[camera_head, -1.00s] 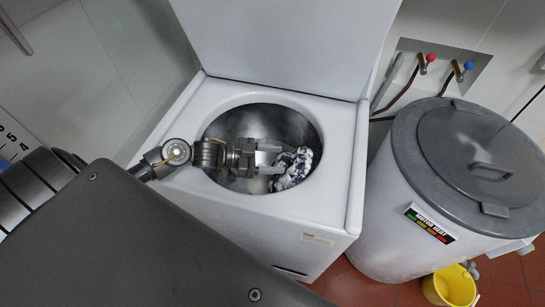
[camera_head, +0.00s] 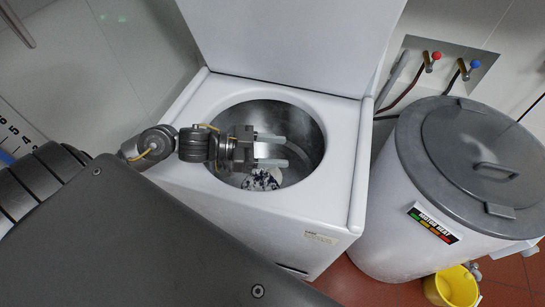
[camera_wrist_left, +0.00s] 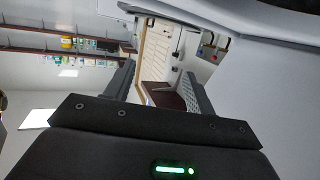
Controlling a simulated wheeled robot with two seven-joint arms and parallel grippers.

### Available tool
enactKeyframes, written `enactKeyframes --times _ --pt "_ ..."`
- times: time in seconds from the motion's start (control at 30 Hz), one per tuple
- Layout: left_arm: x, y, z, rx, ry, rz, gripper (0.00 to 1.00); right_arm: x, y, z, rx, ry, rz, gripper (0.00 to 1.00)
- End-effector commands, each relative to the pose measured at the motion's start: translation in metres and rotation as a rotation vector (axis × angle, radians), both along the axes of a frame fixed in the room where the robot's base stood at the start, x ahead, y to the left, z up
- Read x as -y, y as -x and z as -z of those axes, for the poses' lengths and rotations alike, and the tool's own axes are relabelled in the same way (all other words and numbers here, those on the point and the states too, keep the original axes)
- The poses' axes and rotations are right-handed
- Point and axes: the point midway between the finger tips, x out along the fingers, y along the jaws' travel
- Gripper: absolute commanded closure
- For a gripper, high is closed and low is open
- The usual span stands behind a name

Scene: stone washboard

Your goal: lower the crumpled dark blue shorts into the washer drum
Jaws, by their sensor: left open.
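The crumpled garment (camera_head: 262,180) lies low in the washer drum (camera_head: 308,135), near its front side. It looks white with dark blue patches, not plain dark blue. My left gripper (camera_head: 283,151) is over the drum opening with its fingers apart, above the garment and clear of it. Part of the garment is hidden behind the gripper. In the left wrist view the two fingers of the left gripper (camera_wrist_left: 160,78) stand apart with nothing between them. My right gripper is not in view.
The washer's white lid (camera_head: 290,40) stands raised behind the opening. A round grey-lidded tank (camera_head: 420,200) stands close to the right, with a yellow bucket (camera_head: 452,287) on the red floor. Taps and hoses (camera_head: 432,62) are on the wall behind.

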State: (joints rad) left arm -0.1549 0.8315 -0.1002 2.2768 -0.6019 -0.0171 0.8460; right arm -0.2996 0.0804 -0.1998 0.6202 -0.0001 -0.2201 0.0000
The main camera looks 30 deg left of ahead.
Motion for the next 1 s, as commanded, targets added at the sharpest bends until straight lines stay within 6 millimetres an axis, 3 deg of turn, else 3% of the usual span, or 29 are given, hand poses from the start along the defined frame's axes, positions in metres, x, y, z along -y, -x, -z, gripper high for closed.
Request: enactKeyframes --times 0.17,0.3,0.5,1.0 --pt "0.020 0.040 -0.016 -0.001 0.001 0.004 0.45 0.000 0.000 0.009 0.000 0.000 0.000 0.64" --pt "0.032 0.062 -0.034 -0.004 0.003 0.001 0.45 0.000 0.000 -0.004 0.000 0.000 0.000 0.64" --pt "0.038 0.074 -0.039 -0.005 0.002 -0.001 0.45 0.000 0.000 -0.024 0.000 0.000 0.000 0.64" --pt "0.040 0.078 -0.037 -0.001 0.000 0.000 0.45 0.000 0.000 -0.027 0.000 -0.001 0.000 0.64"
